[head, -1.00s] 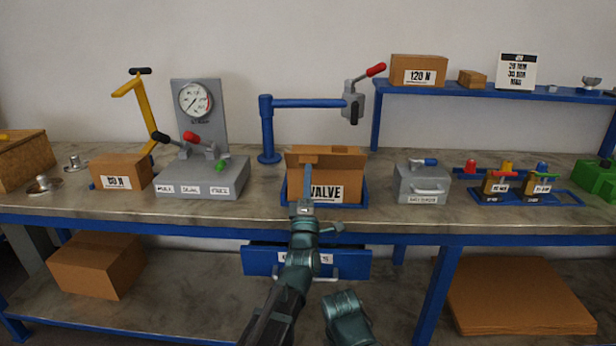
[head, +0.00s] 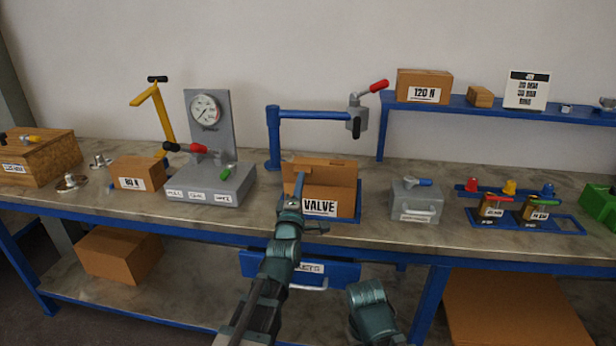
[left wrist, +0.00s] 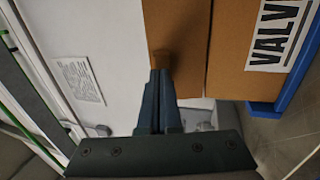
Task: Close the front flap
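The brown cardboard box labelled VALVE (head: 338,195) sits in a blue tray (head: 358,208) on the bench. In the left wrist view its front flap (left wrist: 182,28) lies in line with the labelled front face (left wrist: 232,50), across a crease, so it looks raised. My left gripper (head: 298,182) is at the left part of the box front. In the left wrist view its fingers (left wrist: 158,85) look shut together, with the tips at the flap's edge; I cannot tell if they touch it. My right gripper is outside the view; only part of that arm shows.
A blue post with a side arm (head: 273,135) stands behind the box. A grey gauge stand (head: 209,125) is to the left and a grey case (head: 416,203) to the right. A blue drawer (head: 335,272) is under the bench edge. Bare bench lies on both sides of the box.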

